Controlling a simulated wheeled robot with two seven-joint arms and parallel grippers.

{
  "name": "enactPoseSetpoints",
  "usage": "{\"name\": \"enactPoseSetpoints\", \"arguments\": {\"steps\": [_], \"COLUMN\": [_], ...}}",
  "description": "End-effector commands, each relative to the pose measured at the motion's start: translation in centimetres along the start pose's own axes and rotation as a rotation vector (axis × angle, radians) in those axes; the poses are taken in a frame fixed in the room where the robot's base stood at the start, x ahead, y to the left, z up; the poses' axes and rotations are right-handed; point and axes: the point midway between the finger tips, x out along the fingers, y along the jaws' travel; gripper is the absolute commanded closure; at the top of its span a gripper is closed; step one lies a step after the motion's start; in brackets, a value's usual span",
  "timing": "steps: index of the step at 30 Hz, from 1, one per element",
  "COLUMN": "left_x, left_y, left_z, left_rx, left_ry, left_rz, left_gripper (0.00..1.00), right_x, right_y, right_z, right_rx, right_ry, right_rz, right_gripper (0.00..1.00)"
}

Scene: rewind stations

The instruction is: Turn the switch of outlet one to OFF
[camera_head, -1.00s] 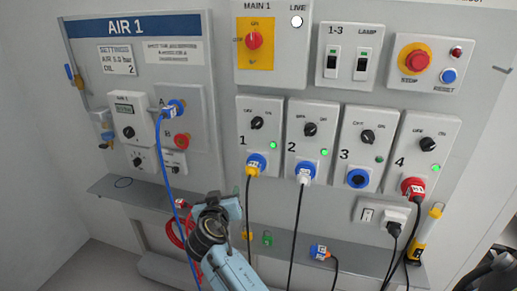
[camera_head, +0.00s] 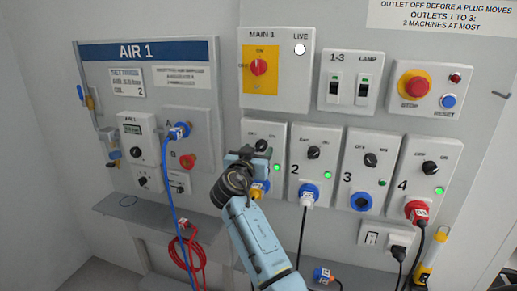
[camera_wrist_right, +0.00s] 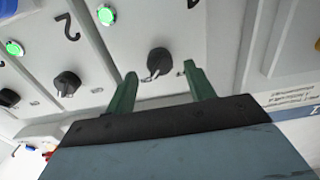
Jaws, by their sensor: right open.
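The outlet one switch (camera_head: 261,145) is a black knob on a white panel (camera_head: 272,130); it also shows in the right wrist view (camera_wrist_right: 159,63). Its pale pointer slants to the lower left in that view. Its green light (camera_head: 277,169) is lit. My right gripper (camera_head: 243,154) is in front of the outlet one panel, just left of and below the knob in the head view. In the wrist view its green fingers (camera_wrist_right: 160,72) are open, one on each side of the knob, with gaps visible. The arm hides the number and much of the plug. My left gripper is not in view.
Outlet two's knob (camera_head: 313,152) is close on the right. The MAIN 1 switch (camera_head: 259,67) sits above. A blue hose (camera_head: 174,190) hangs to the left. A plug and cable (camera_head: 309,195) hang below outlet two. A shelf (camera_head: 115,205) runs below.

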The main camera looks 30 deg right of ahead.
Motion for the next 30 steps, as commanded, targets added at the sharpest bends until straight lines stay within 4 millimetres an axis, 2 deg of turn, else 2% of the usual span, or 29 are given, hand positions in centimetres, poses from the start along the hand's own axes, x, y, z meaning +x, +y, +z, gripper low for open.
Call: {"name": "enactPoseSetpoints", "arguments": {"steps": [6,16,26,30], "left_x": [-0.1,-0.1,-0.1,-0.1], "left_y": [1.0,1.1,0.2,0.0], "left_z": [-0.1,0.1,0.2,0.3], "left_rx": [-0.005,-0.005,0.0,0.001], "left_ry": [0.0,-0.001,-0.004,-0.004], "left_rz": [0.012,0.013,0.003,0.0], "left_gripper": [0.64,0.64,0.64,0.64], "right_x": [1.9,2.1,2.0,2.0], "right_y": [-0.1,0.0,0.0,-0.1], "right_z": [0.1,0.1,0.1,0.1], "right_rx": [-0.001,0.0,-0.001,-0.005], "right_ry": [-0.001,-0.001,-0.001,-0.001], "right_rz": [-0.001,-0.001,-0.001,-0.001], "right_gripper": [0.46,0.47,0.91,0.91]}}
